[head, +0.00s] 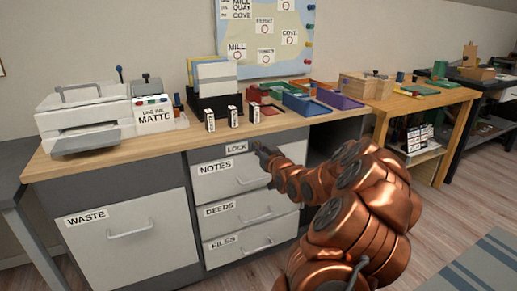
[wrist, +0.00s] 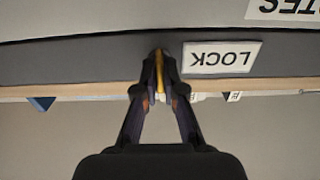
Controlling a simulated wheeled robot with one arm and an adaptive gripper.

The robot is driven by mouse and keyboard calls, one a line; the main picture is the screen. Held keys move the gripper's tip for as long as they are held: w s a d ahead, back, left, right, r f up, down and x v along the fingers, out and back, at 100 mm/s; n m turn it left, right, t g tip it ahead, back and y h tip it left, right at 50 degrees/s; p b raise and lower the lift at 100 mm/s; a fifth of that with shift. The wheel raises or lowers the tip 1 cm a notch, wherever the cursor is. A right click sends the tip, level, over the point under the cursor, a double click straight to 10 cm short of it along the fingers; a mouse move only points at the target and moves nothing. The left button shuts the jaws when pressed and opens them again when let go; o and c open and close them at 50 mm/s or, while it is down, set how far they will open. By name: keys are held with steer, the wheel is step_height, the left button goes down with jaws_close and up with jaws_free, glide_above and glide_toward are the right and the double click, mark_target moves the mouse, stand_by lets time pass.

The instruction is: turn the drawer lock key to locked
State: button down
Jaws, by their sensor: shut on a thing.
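The drawer lock key is a thin brass-yellow piece (wrist: 159,64) in the wrist view, between my fingertips and roughly upright in that picture. My gripper (wrist: 160,72) is shut on it, close against the grey strip under the desktop. A LOCK label (wrist: 222,58) sits beside the key, upside down in the wrist view. In the head view my gripper (head: 262,150) reaches the same strip, just right of the LOCK label (head: 236,148) and above the NOTES drawer (head: 218,184). The key and keyhole are hidden there behind my gripper. The drawer looks closed.
DEEDS (head: 222,212) and FILES (head: 225,244) drawers lie below, with a WASTE front (head: 130,228) to the left. The wooden desktop (head: 105,160) overhangs close to my gripper. It holds a printer (head: 85,118), small labelled boxes and coloured trays. Floor is open at the right.

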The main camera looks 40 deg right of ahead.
steer(key=shift+r+p, duration=0.15)
steer(key=shift+p, duration=0.25)
steer(key=shift+r+m+p, duration=0.2)
steer(key=shift+m+p, duration=0.9)
steer(key=shift+p, duration=0.15)
steer(key=shift+s+d+f+m+p, duration=0.15)
steer(key=shift+m+p, duration=1.15)
steer(key=shift+m, duration=1.35)
steer(key=shift+w+f+m+p, duration=0.1)
steer(key=shift+m+p, duration=1.15)
steer(key=shift+m, duration=1.35)
steer(key=shift+s+d+f+m+p, duration=0.15)
steer(key=shift+m+p, duration=1.15)
steer(key=shift+m, duration=1.35)
steer(key=shift+w, duration=0.1)
steer(key=c, duration=1.3)
jaws_free()
steer(key=shift+a+f, duration=0.1)
